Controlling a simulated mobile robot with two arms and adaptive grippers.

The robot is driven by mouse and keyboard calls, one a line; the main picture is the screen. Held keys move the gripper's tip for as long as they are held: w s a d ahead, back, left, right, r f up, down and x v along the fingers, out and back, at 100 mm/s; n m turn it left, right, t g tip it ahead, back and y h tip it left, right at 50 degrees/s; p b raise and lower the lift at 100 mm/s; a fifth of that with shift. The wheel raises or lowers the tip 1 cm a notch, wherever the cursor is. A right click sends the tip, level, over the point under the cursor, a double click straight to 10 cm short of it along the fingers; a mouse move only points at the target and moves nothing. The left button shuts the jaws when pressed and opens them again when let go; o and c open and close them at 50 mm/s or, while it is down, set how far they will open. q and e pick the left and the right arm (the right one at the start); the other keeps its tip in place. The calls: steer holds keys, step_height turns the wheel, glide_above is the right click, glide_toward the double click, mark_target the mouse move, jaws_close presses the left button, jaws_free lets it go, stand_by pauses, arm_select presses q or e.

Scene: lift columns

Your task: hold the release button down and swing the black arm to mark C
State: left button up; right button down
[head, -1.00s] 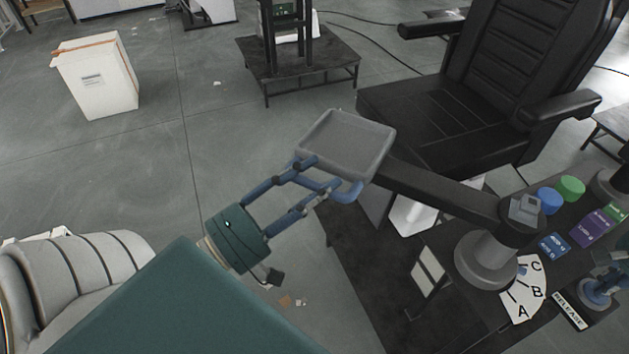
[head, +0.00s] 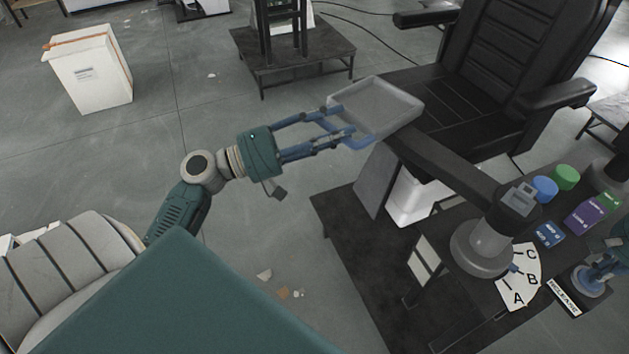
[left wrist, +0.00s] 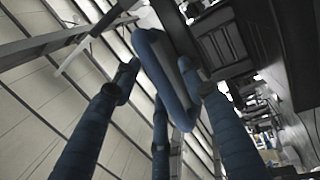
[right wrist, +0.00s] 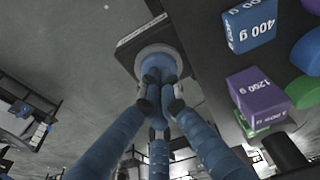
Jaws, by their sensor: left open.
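The black arm (head: 446,166) reaches left from its grey post (head: 485,245) and bears a grey tray (head: 385,105) with a blue handle. My left gripper (head: 343,124) is open at the tray's near left edge, its fingers either side of the blue handle (left wrist: 160,75); contact is unclear. The white fan-shaped scale (head: 520,285) shows A, B and C. My right gripper (right wrist: 160,82) is shut, fingertips on the round release button (right wrist: 152,58), beside the release label (head: 564,298).
A blue weight (head: 544,189), a green weight (head: 565,177), a blue box (head: 549,235) and a purple box (head: 585,215) stand right of the post. A black chair (head: 470,110) is behind the arm. Open floor lies left of the tray.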

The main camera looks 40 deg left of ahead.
mark_target(357, 105)
arm_select(q)
steer(key=w+m+g+h, duration=0.1)
steer(key=w, duration=0.2)
steer(key=w+m+g+h, duration=0.1)
steer(key=w, duration=0.2)
steer(key=w+m+g+h, duration=0.1)
steer(key=w+g+h, duration=0.1)
steer(key=w, duration=0.2)
steer(key=shift+d+r, duration=0.1)
steer(key=shift+r, duration=0.05)
steer(key=v, duration=1.2)
step_height(357, 105, down, 23)
steer(key=d+n+g+y, duration=0.1)
steer(key=n+y, duration=0.2)
steer(key=y, duration=0.2)
steer(key=shift+w+d+g+y, duration=0.25)
steer(key=shift+w+g+y, duration=0.05)
steer(key=shift+w, duration=0.2)
step_height(357, 105, up, 22)
steer(key=a+m+t+h, duration=0.1)
steer(key=m+h, duration=0.2)
steer(key=h, duration=0.3)
steer(key=x, duration=0.6)
steer(key=r+x, duration=0.1)
steer(key=x, duration=0.3)
steer(key=shift+s+d, duration=0.1)
steer(key=shift+w+d+r, duration=0.15)
steer(key=shift+w+d, duration=0.25)
steer(key=shift+d, duration=0.1)
